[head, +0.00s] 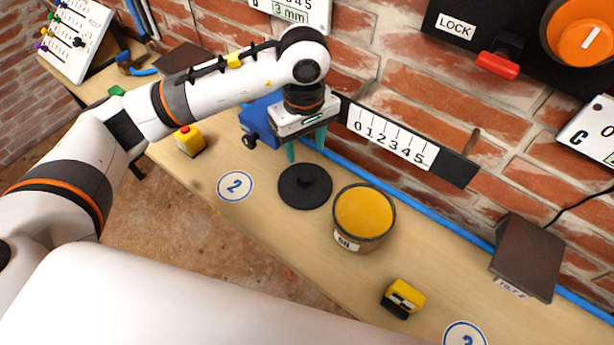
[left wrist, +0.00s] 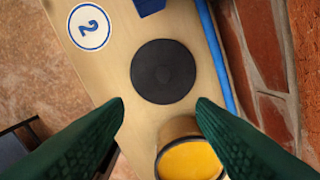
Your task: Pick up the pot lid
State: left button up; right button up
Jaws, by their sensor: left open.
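The pot lid is a flat black disc (head: 304,187) with a small knob, lying on the wooden bench. In the left wrist view the lid (left wrist: 163,71) lies ahead of the fingertips, and its knob is hard to make out. My right gripper is not in view.
A blue device (head: 258,118) stands behind the lid, near the brick wall. A round "2" marker (head: 235,186) lies left of the lid. Yellow blocks (head: 190,140) (head: 403,297) and a brown tilted box (head: 528,257) are on the bench. A ruler panel (head: 400,140) hangs on the wall.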

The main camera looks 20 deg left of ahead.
aim_at(305, 177)
pick_arm(q)
jog(key=f, duration=0.2)
jog(key=f+p, duration=0.1)
jog(key=w+f+p, duration=0.1)
jog(key=f, duration=0.1)
jog(key=shift+a+f, duration=0.1)
jog(key=shift+f, duration=0.2)
jog(key=shift+s+f, duration=0.25)
jog(key=shift+f, duration=0.3)
jog(key=shift+w+f+p, duration=0.15)
jog(key=shift+f+p, duration=0.2)
jog(key=f, duration=0.1)
jog(key=f+p, duration=0.1)
jog(key=f, duration=0.1)
jog(key=shift+w+a+f+p, duration=0.15)
jog(key=shift+w+f+p, duration=0.15)
jog(key=shift+f+p, duration=0.05)
jog(key=shift+f, duration=0.5)
jog(key=c, duration=1.1)
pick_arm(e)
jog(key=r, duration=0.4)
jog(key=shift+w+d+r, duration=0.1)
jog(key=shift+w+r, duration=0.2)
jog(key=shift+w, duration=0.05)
pick_arm(q)
jog(key=shift+o, duration=0.2)
jog(key=shift+r, duration=0.1)
